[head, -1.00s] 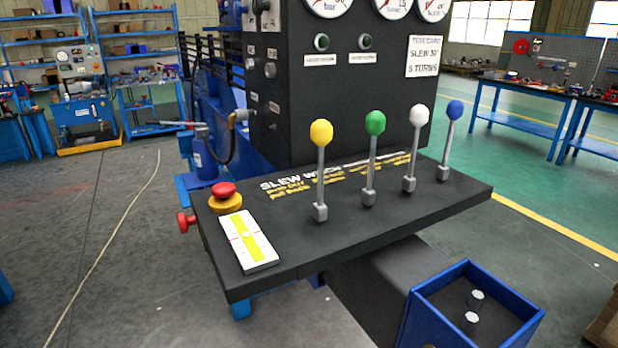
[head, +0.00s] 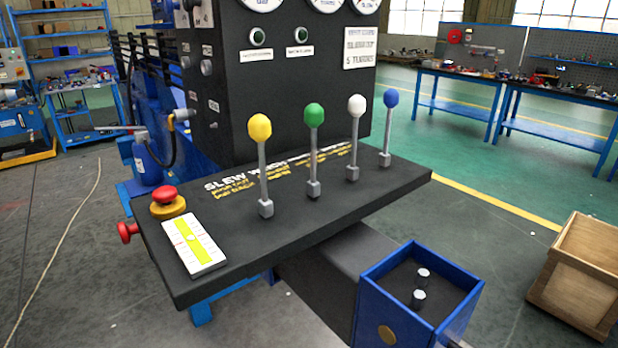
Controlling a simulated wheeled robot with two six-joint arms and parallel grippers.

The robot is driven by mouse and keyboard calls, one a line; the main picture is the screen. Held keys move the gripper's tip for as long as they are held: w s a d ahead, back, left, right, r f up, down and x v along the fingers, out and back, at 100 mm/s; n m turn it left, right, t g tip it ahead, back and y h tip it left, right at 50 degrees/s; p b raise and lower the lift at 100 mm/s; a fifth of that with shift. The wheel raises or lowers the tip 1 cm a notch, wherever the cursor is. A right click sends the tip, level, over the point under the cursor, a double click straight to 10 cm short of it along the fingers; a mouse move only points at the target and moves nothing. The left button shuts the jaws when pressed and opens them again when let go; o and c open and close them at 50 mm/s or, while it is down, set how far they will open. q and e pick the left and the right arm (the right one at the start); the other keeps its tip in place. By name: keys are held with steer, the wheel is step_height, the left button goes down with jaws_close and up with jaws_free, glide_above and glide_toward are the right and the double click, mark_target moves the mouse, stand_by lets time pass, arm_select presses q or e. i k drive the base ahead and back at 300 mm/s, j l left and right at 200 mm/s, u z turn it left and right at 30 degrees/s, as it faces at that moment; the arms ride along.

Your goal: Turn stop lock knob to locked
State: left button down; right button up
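The dark slanted console (head: 330,225) carries a red mushroom button (head: 164,194) on a yellow base (head: 168,208) at its left end. A smaller red knob (head: 128,232) sticks out from the console's left edge just below it. No label names either one as the stop lock knob, and I cannot read a locked or unlocked mark. Neither of my grippers shows in the head view.
Levers with yellow (head: 260,127), green (head: 314,115), white (head: 357,105) and blue (head: 391,98) heads stand upright on the console. A white-and-yellow level plate (head: 206,256) lies near the red button. A blue box (head: 452,312) and wooden crate (head: 560,291) are at right.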

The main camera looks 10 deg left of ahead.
mark_target(126, 232)
steer(key=u, duration=1.35)
